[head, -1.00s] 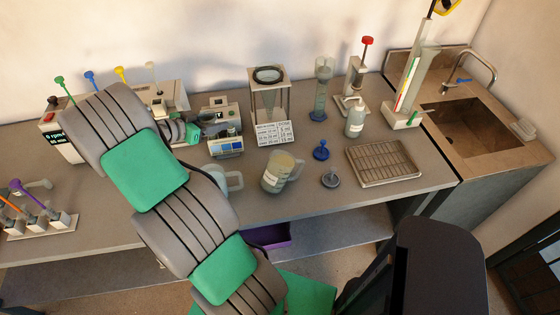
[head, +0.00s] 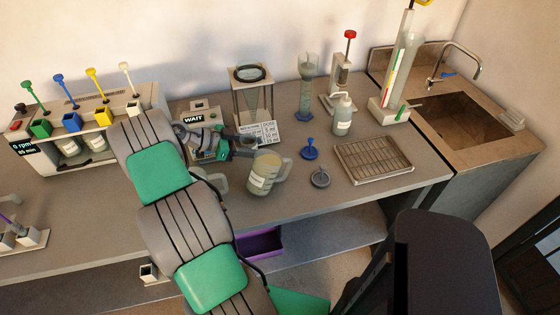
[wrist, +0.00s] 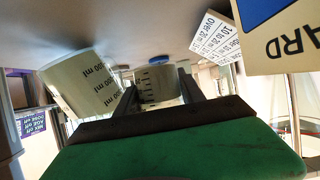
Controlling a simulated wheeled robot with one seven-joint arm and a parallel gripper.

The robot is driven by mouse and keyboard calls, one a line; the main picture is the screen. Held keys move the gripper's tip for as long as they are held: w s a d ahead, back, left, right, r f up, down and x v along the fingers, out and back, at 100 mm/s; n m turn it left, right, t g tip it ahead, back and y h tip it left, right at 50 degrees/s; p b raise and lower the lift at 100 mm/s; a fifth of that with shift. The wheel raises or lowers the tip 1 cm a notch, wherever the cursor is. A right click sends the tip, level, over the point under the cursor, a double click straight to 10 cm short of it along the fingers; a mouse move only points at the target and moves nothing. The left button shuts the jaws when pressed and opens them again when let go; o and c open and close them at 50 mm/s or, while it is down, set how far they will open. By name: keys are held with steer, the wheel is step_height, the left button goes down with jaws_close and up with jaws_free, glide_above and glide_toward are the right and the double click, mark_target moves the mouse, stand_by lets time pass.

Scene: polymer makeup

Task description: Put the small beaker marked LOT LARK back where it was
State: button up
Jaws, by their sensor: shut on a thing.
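My gripper (head: 243,148) is above the bench, in front of the small device reading WAIT and left of the dose card. In the wrist view its two fingers (wrist: 158,98) are shut on a small clear beaker (wrist: 158,84) with dark graduation marks. The beaker's LOT LARK lettering cannot be read, and in the head view I cannot make the beaker out clearly at the gripper. A larger jug (head: 265,172) with a pale label and handle stands just right of and below the gripper. A larger vessel marked in ml (wrist: 82,86) is close beside the fingers in the wrist view.
The WAIT device (head: 197,115) and framed funnel stand (head: 252,100) are behind the gripper. The dose card (head: 268,134) stands before the stand. A blue stopper (head: 311,149), grey stopper (head: 320,178), wire tray (head: 373,160) and squat bottle (head: 342,115) are to the right.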

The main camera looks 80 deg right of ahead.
mark_target(281, 152)
steer(key=p+x, duration=0.1)
steer(key=x, duration=0.4)
steer(key=shift+r, duration=0.1)
steer(key=x, duration=0.5)
steer(key=shift+d+f+p, duration=0.1)
steer(key=shift+f+p, duration=0.2)
steer(key=shift+p, duration=0.05)
steer(key=shift+w, duration=0.1)
steer(key=shift+f+b, duration=0.2)
steer(key=shift+b, duration=0.15)
steer(key=o, duration=1.5)
steer(key=shift+c, duration=0.2)
steer(key=shift+r+p, duration=0.15)
steer(key=shift+p, duration=0.15)
steer(key=shift+r+p, duration=0.15)
steer(key=shift+p, duration=0.45)
steer(key=b+v, duration=0.3)
steer(key=v, duration=0.9)
